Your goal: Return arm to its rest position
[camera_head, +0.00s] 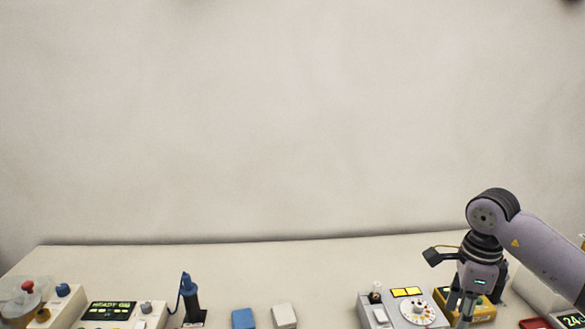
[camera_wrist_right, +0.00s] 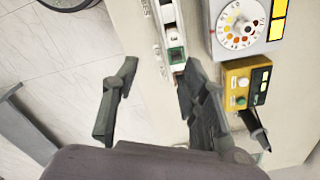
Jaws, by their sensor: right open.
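My right gripper (camera_head: 462,300) points down over the right part of the table in the head view, in front of a yellow device (camera_head: 480,308). In the right wrist view the right gripper (camera_wrist_right: 150,100) has its two fingers wide apart with nothing between them. The floor and the table's front edge show beyond the fingers. The yellow device (camera_wrist_right: 240,85) also shows there, to the right of the fingers. My left gripper is in neither view.
A grey box with a round dial (camera_head: 417,310) stands left of the right gripper. A blue block (camera_head: 243,318) and a white block (camera_head: 284,315) lie mid-table. A dark blue tool (camera_head: 190,297) stands upright. A display unit (camera_head: 108,311) is at left. The table's back strip (camera_head: 250,262) is clear.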

